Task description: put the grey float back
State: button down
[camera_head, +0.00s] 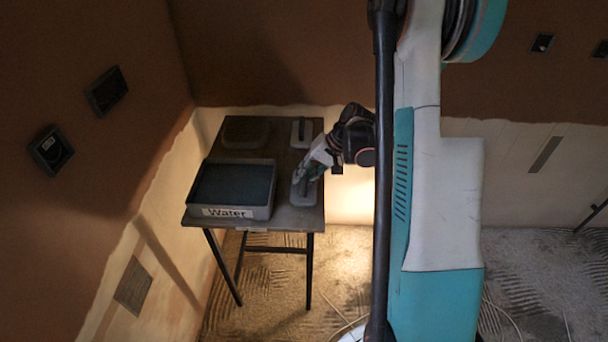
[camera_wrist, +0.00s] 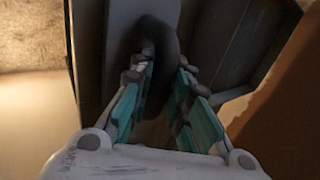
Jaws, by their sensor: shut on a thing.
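My gripper (camera_head: 312,171) reaches in from the right over the right side of a small dark table (camera_head: 281,172). It is shut on the dark handle of a grey float (camera_head: 304,191). In the wrist view the float's handle (camera_wrist: 157,42) runs between my two teal-padded fingers (camera_wrist: 163,75), with its grey plate (camera_wrist: 118,30) beneath. The float is at the table's right edge, beside the water tray. I cannot tell whether its plate touches the tabletop.
The grey tray labelled "Water" (camera_head: 231,212) fills the table's front left. Another pale float (camera_head: 302,133) with a dark handle stands at the back right. A dark, rounded flat shape (camera_head: 245,131) lies at the back left. Walls close in behind and left.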

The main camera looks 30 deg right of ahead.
jog(key=shift+f+b, duration=0.3)
jog(key=shift+b, duration=0.05)
dwell(0.4)
jog(key=c, duration=1.4)
grip_release()
jog(key=shift+c, duration=0.2)
jog(key=shift+r, duration=0.1)
jog(key=p+v, duration=0.4)
jog(key=v, duration=0.4)
